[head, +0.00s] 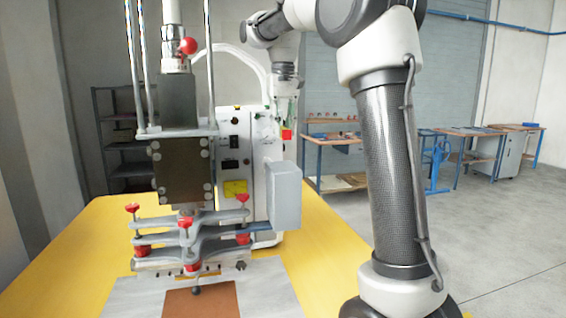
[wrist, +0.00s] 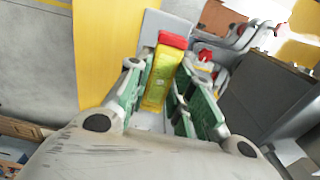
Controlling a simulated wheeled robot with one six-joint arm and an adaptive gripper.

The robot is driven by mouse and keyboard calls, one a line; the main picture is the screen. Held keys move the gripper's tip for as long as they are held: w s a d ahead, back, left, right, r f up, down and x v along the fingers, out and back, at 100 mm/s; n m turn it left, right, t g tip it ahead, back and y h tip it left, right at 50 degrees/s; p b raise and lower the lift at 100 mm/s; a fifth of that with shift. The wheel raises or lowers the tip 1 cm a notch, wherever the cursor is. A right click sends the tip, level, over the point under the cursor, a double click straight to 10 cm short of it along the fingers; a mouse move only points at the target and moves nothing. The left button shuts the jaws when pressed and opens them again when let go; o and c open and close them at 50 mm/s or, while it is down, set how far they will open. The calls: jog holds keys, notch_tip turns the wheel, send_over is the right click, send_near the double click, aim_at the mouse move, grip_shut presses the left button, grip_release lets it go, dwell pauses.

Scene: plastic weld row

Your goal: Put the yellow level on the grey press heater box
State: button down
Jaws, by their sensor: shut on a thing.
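The yellow level (wrist: 160,80), with a red end cap, lies between the green-padded fingers of my gripper (wrist: 166,74) in the wrist view. My gripper is shut on it. In the head view my gripper is small and hard to make out against the white cabinet; a red patch just below it may be the level's end. The grey press heater box (head: 284,196) is fixed at the right side of the press, below my gripper. In the wrist view a light grey surface beyond the level may be that box; I cannot tell whether they touch.
The press (head: 180,170) has red-knobbed clamp arms (head: 190,235) left of the box. A white control cabinet (head: 235,150) stands behind. The yellow table (head: 75,245) carries a metal plate with a brown sheet (head: 202,300). Workbenches stand far behind at right.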

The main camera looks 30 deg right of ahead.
aim_at(283, 166)
notch_tip(283, 166, down, 8)
jog(key=shift+f, duration=0.1)
jog(key=shift+f, duration=0.1)
dwell(0.3)
jog(key=c, duration=1.3)
grip_release()
jog(key=shift+o, duration=0.2)
